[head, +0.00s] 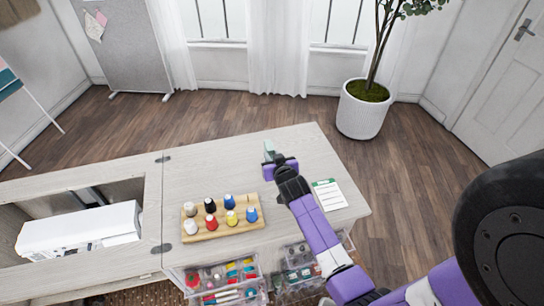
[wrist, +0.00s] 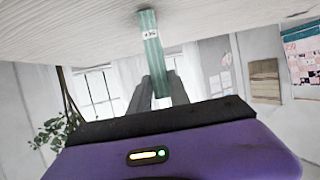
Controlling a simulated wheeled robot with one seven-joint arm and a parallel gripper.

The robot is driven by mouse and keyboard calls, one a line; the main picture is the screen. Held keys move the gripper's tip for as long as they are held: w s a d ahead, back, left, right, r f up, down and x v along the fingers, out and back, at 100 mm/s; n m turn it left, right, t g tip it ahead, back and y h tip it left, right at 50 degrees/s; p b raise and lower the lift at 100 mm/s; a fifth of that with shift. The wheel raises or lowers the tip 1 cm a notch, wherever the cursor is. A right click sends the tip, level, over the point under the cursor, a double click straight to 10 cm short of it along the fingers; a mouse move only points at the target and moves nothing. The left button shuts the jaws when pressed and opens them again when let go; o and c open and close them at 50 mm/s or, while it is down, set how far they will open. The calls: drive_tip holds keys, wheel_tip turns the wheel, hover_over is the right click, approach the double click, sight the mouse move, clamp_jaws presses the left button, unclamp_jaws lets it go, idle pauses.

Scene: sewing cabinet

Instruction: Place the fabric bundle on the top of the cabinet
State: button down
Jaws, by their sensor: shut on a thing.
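The fabric bundle is a pale green roll with a small white label (wrist: 151,50). In the head view it shows as a small green shape (head: 268,148) near the far edge of the cabinet top (head: 225,165). My gripper (head: 271,160) is shut on the bundle; its dark fingers (wrist: 160,88) close around one end in the wrist view. The wrist view is upside down, with the pale wood surface along its upper edge. The bundle's other end overlaps that surface; I cannot tell whether it touches.
A wooden rack of several thread spools (head: 221,221) stands left of my arm. A white and green card (head: 329,194) lies to the right. A white sewing machine (head: 80,232) sits in the recess at left. Clear drawers (head: 222,280) show at the front.

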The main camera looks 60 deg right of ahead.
drive_tip(key=shift+f, duration=0.1)
drive_tip(key=c, duration=1.2)
unclamp_jaws()
drive_tip(key=shift+c, duration=0.2)
